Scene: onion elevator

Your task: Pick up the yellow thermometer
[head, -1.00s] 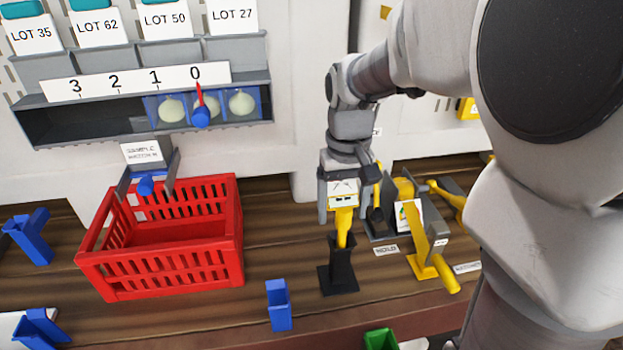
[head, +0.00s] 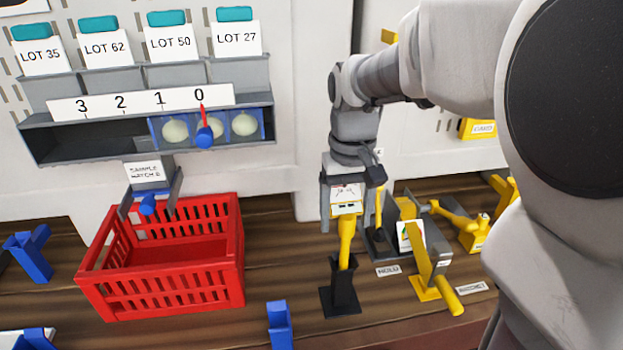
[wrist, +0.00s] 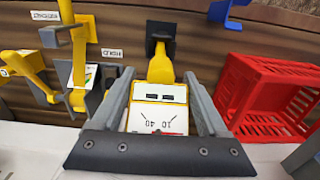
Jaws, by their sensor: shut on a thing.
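The yellow thermometer (head: 346,236) has a white dial face at its top and a yellow stem that runs down to a black stand (head: 342,286) on the wooden bench. My gripper (head: 346,202) is shut on the thermometer's head from above. In the wrist view the dial face (wrist: 158,112) sits between the two grey fingers, with the yellow stem (wrist: 160,68) beyond it. The thermometer is upright, and its lower end is at or just above the stand's top. I cannot tell how much of the tip is still inside the stand.
A red crate (head: 165,285) stands to the left. A grey device with a yellow lever (head: 430,262) stands close on the right, near the HOLD label (head: 388,270). A blue holder (head: 279,325) is at the front edge. A lot rack (head: 150,128) is behind.

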